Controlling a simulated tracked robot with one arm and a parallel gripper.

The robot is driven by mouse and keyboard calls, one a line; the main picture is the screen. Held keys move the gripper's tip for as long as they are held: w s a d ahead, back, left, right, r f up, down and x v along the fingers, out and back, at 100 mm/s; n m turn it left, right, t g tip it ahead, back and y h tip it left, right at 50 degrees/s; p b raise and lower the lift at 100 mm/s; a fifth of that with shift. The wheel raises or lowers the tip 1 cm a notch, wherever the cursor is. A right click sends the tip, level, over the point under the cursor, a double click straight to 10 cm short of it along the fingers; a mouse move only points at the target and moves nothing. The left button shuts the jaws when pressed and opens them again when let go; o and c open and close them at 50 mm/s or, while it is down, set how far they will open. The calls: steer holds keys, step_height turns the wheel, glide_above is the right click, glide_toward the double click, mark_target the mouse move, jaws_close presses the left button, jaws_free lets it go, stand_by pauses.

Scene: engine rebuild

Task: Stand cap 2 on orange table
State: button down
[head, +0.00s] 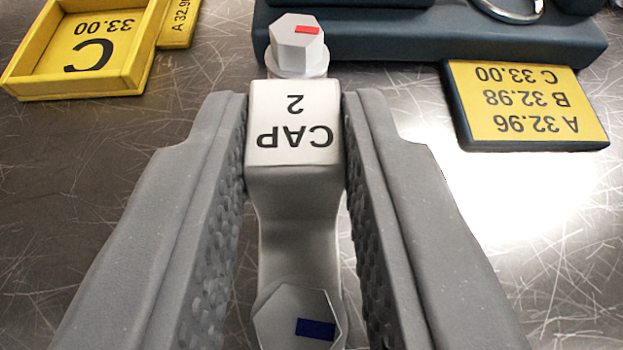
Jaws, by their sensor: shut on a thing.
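Cap 2 (294,134) is a pale grey metal cap with "CAP 2" printed upside down on its top block. It has a hex bolt with a red mark (297,42) at its far end and a hex bolt with a blue mark (300,322) at its near end. My gripper (296,135) is shut on cap 2, with one textured finger against each side of the labelled block. Under the cap is a scratched bare-metal surface. I cannot tell whether the cap touches it. No orange table shows in this view.
A yellow tray marked "C 33.00" (136,62) lies at the upper left, with part of another tray (178,22) beside it. A dark blue block (400,42) spans the back, close behind the cap. A yellow size plate (527,100) lies at the right. The metal surface at left is clear.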

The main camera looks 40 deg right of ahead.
steer(key=c, duration=1.2)
jaws_free()
steer(key=shift+c, duration=0.2)
steer(key=shift+s+a+r, duration=0.15)
steer(key=shift+s+r, duration=0.15)
steer(key=v, duration=1.1)
steer(key=shift+s, duration=0.15)
